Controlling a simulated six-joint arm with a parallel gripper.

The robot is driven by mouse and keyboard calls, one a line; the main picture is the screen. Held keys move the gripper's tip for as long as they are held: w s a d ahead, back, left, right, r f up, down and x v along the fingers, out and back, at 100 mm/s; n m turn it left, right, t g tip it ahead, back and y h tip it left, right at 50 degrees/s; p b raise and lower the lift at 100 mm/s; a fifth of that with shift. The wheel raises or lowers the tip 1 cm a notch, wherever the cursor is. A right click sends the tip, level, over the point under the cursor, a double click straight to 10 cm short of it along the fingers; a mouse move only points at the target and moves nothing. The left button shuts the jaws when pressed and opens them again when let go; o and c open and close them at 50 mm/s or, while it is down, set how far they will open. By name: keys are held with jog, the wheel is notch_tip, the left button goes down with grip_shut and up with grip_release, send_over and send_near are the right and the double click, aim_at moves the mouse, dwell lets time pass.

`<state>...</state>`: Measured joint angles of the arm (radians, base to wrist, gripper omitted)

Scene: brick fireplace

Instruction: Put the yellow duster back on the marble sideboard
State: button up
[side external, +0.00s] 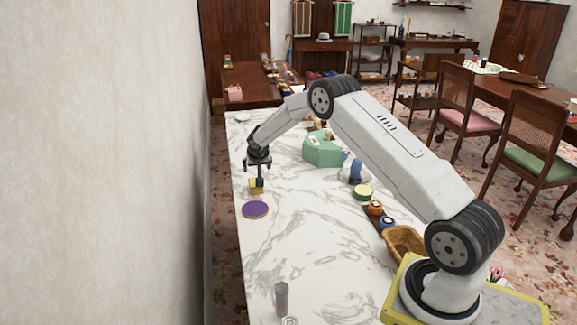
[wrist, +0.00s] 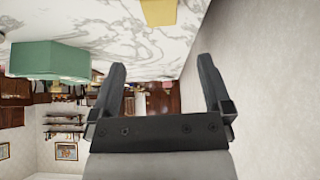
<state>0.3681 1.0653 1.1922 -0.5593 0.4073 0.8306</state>
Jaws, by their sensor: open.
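The yellow duster (side external: 256,186) is a small yellow block on the white marble sideboard (side external: 290,240), behind the purple disc. In the wrist view the duster (wrist: 158,12) lies against the marble at the top edge and is partly cut off. My gripper (side external: 260,176) points down just above the duster and slightly overlaps it in the side view; I cannot tell whether they touch. In the wrist view my gripper (wrist: 160,75) has its two fingers wide apart with nothing between them.
A purple disc (side external: 255,210) lies in front of the duster. A green box (side external: 322,152) stands to the right, with a yellow-topped tin (side external: 363,192) and a wicker basket (side external: 403,242) nearer my base. A grey cylinder (side external: 281,299) stands at the front. The wall is at left.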

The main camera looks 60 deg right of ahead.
jog(key=s+a+r+n+y, duration=0.1)
jog(key=s+a+r+n, duration=0.1)
jog(key=s+a+r, duration=0.35)
jog(key=s+a+r+n+y, duration=0.2)
jog(key=s+a, duration=0.4)
jog(key=a, duration=0.5)
jog(key=s+a+n, duration=0.1)
jog(key=s+a, duration=0.2)
jog(key=s, duration=0.4)
jog(key=s+a+r+n+g+y, duration=0.1)
jog(key=s+a+n, duration=0.1)
jog(key=s+a, duration=0.2)
jog(key=s+a+n+g, duration=0.1)
jog(key=s+a, duration=0.2)
jog(key=s, duration=0.7)
jog(key=shift+a+r+y, duration=0.2)
jog(key=shift+a+y, duration=0.1)
jog(key=shift+a, duration=0.1)
